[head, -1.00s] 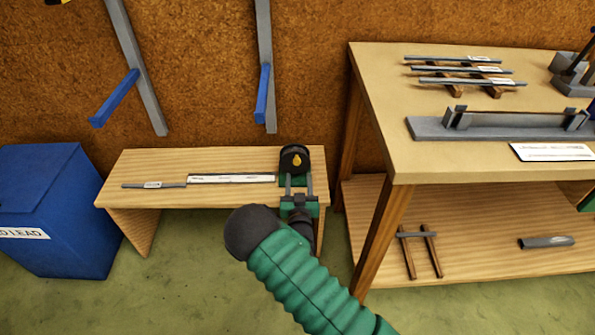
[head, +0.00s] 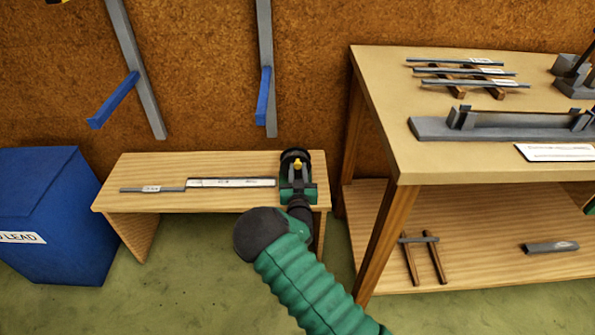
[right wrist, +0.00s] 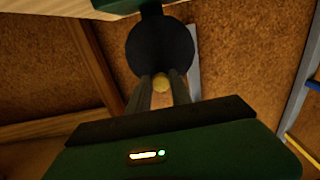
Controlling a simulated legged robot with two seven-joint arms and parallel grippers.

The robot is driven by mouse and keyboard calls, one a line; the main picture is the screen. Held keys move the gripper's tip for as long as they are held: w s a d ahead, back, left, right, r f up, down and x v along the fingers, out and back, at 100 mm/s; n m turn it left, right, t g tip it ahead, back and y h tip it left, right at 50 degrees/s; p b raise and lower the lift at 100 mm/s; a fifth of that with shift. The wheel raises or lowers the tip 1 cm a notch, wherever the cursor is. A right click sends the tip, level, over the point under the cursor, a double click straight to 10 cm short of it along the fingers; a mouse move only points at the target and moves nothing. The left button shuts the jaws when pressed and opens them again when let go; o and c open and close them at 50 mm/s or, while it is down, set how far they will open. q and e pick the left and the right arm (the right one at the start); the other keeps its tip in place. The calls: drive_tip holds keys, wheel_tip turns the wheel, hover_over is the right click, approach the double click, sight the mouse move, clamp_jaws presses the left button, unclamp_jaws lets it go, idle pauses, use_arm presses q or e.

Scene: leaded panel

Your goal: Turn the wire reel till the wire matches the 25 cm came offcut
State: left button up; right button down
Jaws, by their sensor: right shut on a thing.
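The wire reel (head: 297,154) is a dark round drum on a green base at the right end of the low bench. The came offcut (head: 152,189), a thin grey strip with a white label, lies on the bench left of a pale ruler strip (head: 231,183). I cannot make out any wire. My left gripper is out of view.
The low wooden bench (head: 150,168) has bare top around the strips. A blue bin (head: 45,205) stands at left. A taller workbench (head: 440,165) at right holds grey strips (head: 470,70) and a long grey fixture (head: 510,128). Blue wall brackets (head: 114,100) stick out above the bench.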

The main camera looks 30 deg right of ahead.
drive_tip(key=shift+a+n, duration=0.2)
drive_tip(key=shift+n, duration=0.3)
drive_tip(key=shift+w+a+n+p, duration=0.1)
drive_tip(key=shift+n+p, duration=0.2)
drive_tip(key=c, duration=1.2)
unclamp_jaws()
drive_tip(key=shift+o, duration=0.2)
